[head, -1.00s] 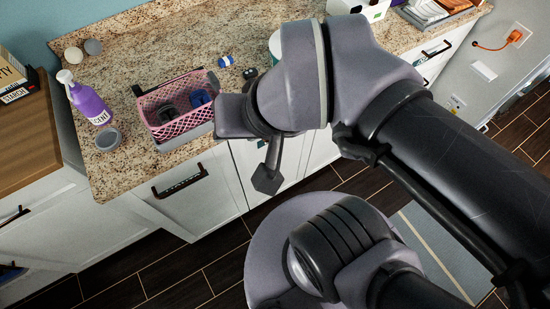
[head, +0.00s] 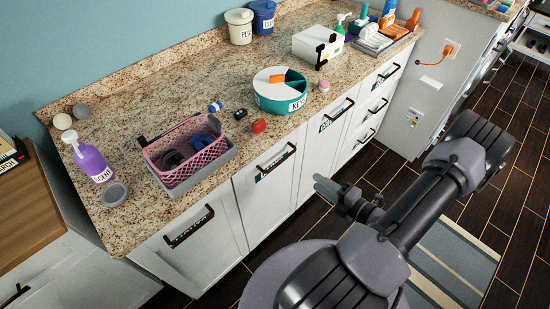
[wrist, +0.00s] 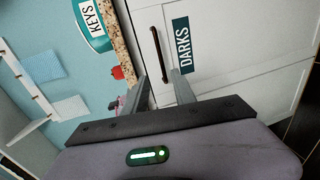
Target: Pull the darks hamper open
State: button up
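The darks hamper is a white front panel (head: 270,205) in the counter base, with a dark bar handle (head: 277,158). It looks shut, flush with the fronts beside it. In the wrist view its green DARKS label (wrist: 183,46) and the handle (wrist: 156,45) lie ahead of my gripper (wrist: 160,79). The two fingers are apart and empty, and one end of the handle shows in line with the gap between them. In the head view my gripper (head: 325,186) is in front of the cabinets, right of the handle and apart from it.
On the granite counter above stand a pink basket (head: 186,150), a red item (head: 259,126) and a teal KEYS bin (head: 281,92). Other handled fronts flank the hamper, including one at left (head: 190,228). The dark floor and a striped rug (head: 450,265) are clear.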

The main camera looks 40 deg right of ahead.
aim_at(282, 160)
jog(key=b+x, duration=0.4)
jog(key=x, duration=1.3)
jog(key=shift+w, duration=0.2)
grip_shut()
dwell(0.4)
